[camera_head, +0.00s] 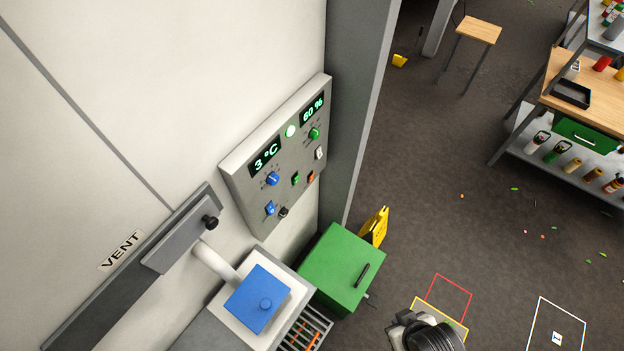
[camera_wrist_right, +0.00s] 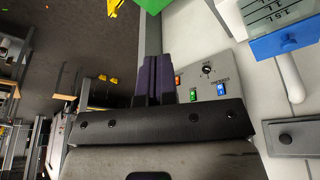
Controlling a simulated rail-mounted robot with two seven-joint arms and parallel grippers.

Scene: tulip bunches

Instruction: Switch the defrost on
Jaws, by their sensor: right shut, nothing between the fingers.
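The grey control panel (camera_head: 250,186) is on the pale wall in the head view, with displays reading 3 °C and 60 %. Contact is not visible. My left gripper is out of view.
A VENT slide (camera_head: 180,235) with a black knob is left of the panel. A blue-lidded box (camera_head: 257,300) and a green box (camera_head: 335,270) stand below it. A yellow floor sign (camera_head: 375,227) stands beside the green box. Open floor lies to the right, before a shelf bench (camera_head: 585,92).

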